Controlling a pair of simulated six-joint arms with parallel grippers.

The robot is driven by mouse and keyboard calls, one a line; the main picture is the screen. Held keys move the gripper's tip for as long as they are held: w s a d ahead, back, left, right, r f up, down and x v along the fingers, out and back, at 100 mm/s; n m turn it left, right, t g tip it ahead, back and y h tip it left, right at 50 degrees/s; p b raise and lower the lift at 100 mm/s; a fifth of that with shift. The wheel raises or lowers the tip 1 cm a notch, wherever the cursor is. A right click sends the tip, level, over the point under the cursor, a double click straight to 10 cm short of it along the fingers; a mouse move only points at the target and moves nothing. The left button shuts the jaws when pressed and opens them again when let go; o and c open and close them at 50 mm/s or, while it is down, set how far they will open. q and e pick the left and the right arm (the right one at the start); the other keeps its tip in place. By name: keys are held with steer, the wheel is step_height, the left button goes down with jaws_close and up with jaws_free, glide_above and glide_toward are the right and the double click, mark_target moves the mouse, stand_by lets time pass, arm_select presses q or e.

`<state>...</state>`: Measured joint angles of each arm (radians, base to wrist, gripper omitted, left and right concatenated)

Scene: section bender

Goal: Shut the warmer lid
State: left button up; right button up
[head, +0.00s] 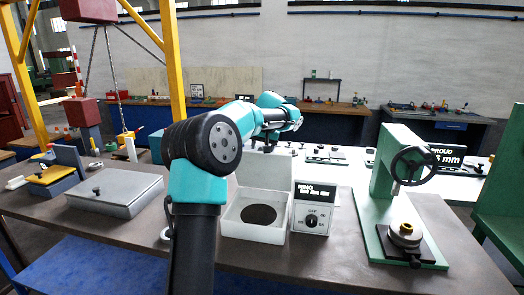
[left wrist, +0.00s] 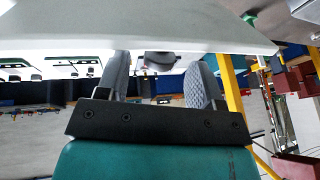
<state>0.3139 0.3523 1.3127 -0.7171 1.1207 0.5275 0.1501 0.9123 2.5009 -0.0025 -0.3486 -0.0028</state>
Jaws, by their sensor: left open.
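The warmer is a white open-topped box (head: 230,226) with a dark round plate (head: 258,214) inside. Its pale lid (head: 254,174) stands raised at the back edge. My left arm reaches over the bench, and my left gripper (head: 264,143) is above and behind the lid, small and partly hidden. In the left wrist view my left gripper (left wrist: 160,82) is open, its two grey fingers wide apart with nothing between them. A pale flat panel (left wrist: 150,28) fills the top of that view; I cannot tell surely whether it is the lid. My right gripper is not in view.
A control box (head: 311,208) with a dial stands right of the warmer. A green press with a handwheel (head: 414,166) stands farther right. A closed grey box (head: 116,193) and a yellow-topped box (head: 52,175) are at left. Bare bench (head: 300,254) shows in front.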

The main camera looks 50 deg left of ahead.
mark_target(263, 168)
arm_select(q)
steer(key=shift+x, duration=1.2)
steer(key=shift+c, duration=0.4)
jaws_close()
